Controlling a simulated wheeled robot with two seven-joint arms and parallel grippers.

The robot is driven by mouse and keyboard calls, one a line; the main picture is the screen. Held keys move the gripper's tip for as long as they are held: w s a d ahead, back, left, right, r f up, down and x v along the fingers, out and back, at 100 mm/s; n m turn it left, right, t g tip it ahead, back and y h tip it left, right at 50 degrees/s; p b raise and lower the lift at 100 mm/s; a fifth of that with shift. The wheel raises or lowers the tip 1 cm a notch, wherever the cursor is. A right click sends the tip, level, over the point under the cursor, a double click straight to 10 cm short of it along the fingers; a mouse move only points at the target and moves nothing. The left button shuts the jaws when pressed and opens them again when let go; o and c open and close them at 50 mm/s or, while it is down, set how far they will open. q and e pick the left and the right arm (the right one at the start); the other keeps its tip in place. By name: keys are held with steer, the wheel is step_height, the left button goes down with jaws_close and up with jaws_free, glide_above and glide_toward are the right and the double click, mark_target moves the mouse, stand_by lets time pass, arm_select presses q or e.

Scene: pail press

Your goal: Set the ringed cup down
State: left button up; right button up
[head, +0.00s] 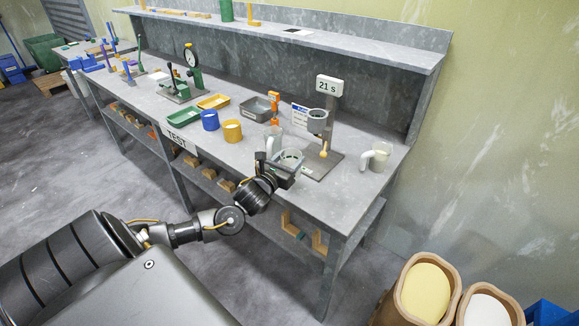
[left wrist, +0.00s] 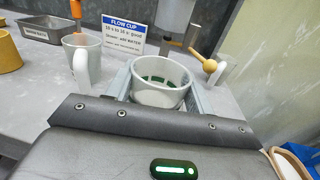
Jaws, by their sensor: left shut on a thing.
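The ringed cup (head: 291,157) is pale grey, with a broken green band inside its wall. My left gripper (head: 281,167) is shut on it, at the bench's front edge before the flow cup stand. In the left wrist view the cup (left wrist: 160,92) sits upright or nearly so between the two fingers of the left gripper (left wrist: 158,84). Its base is hidden, so I cannot tell whether it touches the bench. My right gripper is not in view.
The flow cup stand (head: 317,122) with a "21 s" display is just behind. A pale mug (head: 378,158) stands to its right; another mug (left wrist: 82,58) is left of the held cup. Blue (head: 210,120) and yellow (head: 232,131) cups stand further left. The bench (head: 345,192) is bare at front right.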

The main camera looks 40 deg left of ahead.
arm_select(q)
steer(key=shift+w+a+f, duration=0.4)
steer(key=shift+w+f, duration=0.1)
steer(key=shift+f, duration=0.2)
step_height(320, 180, down, 2)
steer(key=shift+f+p, duration=0.2)
steer(key=shift+p, duration=0.35)
steer(key=shift+f, duration=0.35)
steer(key=shift+f, duration=0.1)
steer(key=o, duration=1)
